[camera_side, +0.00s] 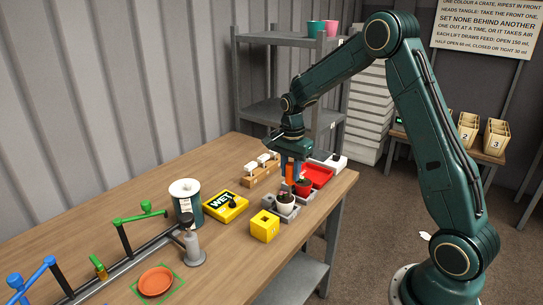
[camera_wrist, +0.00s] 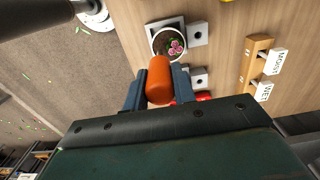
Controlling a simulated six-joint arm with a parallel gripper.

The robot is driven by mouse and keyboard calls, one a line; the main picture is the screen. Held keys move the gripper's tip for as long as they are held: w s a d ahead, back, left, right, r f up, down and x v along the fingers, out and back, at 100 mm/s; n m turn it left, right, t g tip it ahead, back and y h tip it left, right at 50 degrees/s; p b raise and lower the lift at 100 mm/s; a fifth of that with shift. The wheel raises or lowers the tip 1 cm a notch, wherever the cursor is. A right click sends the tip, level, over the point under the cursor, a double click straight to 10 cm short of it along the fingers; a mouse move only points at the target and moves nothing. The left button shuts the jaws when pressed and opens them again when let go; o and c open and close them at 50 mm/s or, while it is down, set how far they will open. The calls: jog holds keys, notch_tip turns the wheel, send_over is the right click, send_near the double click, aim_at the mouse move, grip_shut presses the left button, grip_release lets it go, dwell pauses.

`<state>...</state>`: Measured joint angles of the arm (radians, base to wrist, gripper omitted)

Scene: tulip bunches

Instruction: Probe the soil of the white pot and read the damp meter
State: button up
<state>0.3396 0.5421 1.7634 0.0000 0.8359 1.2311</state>
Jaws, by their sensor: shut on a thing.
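My gripper (camera_wrist: 159,92) is shut on an orange handle (camera_wrist: 159,78), which also shows below the jaws in the side view (camera_side: 289,171). The white pot (camera_side: 285,200) stands on a grey block just below the handle. In the wrist view, the white pot (camera_wrist: 154,50) holds dark soil and a pink-flowered plant. The handle's far end is close to the pot's rim; I cannot tell whether a probe tip enters the soil. A yellow box (camera_side: 213,207) with a black knob shows "WET" on its face.
A yellow block (camera_side: 264,228) is in front. A wooden rack (camera_wrist: 249,62) holds white tags, two lettered "MOIST" and "WET".

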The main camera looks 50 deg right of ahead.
jog(key=shift+r, duration=2.85)
